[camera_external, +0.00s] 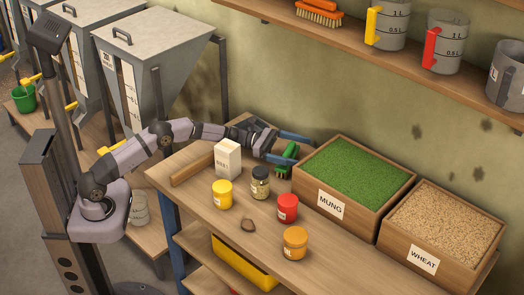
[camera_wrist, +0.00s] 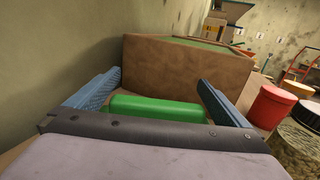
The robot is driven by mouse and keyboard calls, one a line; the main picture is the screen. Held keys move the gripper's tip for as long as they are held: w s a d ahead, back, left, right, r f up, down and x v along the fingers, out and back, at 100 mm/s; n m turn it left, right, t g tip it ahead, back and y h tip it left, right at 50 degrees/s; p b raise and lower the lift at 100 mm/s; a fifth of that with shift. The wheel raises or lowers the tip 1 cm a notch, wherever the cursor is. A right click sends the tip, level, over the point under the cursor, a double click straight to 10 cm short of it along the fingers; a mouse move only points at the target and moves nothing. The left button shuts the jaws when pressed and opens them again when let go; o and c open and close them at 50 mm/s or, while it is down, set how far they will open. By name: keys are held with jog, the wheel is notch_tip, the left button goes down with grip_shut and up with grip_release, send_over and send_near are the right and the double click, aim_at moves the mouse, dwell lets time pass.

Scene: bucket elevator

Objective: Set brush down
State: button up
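A green brush (camera_external: 284,170) lies on the wooden workbench, close to the left side of the MUNG crate. In the wrist view the green brush (camera_wrist: 155,109) lies crosswise just ahead of my palm, between the two blue fingers. My gripper (camera_external: 303,150) reaches low over the bench; its fingers (camera_wrist: 158,90) are spread wide, one at each end of the brush. I see no clear grip on it. The near finger hides part of the brush in the external view, and its underside is hidden.
The MUNG crate (camera_external: 403,188) stands right in front of the fingers, with a WHEAT crate (camera_external: 392,240) beyond it. A white box (camera_external: 228,160), a dark-lidded jar (camera_external: 260,187) and yellow (camera_external: 222,195), red (camera_external: 287,209) and orange (camera_external: 295,243) jars stand nearby. An orange brush (camera_external: 319,13) is on the shelf.

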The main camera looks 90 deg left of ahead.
jog(key=shift+r+p, duration=0.85)
jog(key=shift+p, duration=0.05)
jog(key=v, duration=0.2)
jog(key=b+v, duration=0.1)
jog(key=v, duration=0.4)
jog(key=shift+s+a+f+b, duration=0.1)
jog(key=shift+s+f+b, duration=0.1)
jog(key=shift+f+b, duration=0.1)
